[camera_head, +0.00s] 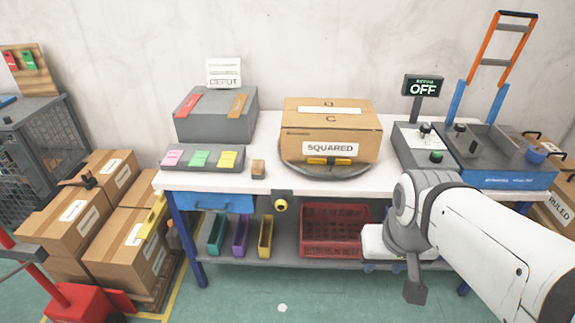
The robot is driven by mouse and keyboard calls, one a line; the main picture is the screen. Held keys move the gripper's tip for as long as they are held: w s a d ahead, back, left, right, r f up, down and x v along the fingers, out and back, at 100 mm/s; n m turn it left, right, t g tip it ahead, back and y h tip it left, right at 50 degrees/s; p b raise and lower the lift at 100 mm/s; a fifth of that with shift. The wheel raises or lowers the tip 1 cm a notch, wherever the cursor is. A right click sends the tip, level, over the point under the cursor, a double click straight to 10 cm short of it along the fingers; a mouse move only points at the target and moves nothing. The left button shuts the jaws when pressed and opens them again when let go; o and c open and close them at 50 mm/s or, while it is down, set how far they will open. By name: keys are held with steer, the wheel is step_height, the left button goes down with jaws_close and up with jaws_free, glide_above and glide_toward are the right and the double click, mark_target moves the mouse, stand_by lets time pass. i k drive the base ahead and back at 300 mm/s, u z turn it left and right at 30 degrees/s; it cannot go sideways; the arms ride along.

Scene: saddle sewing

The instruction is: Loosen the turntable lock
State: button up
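The round grey turntable (290,172) sits on the white workbench with a cardboard box labelled SQUARED (350,119) on it. A small yellow-orange piece (330,161) shows at the turntable's front, below the label. A dark bracket with a round yellow knob (281,206) is fixed at the bench's front edge, left of and below the turntable. I cannot tell for sure which of these is the lock. My white arm reaches in from the lower right. Its dark end (415,291) hangs in front of the bench, right of and below the knob and apart from it. Its fingers cannot be made out.
A red crate (334,207) and several coloured bins stand on the lower shelf. A control panel (505,178) and a sign reading OFF (423,86) are at the bench's right. Stacked boxes (63,214) stand at left. The green floor before the bench is mostly clear.

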mark_target(282, 206)
steer(key=z, duration=1.35)
steer(key=k, duration=1.15)
steer(key=u, duration=1.3)
steer(key=i, duration=1)
steer(key=u, duration=0.05)
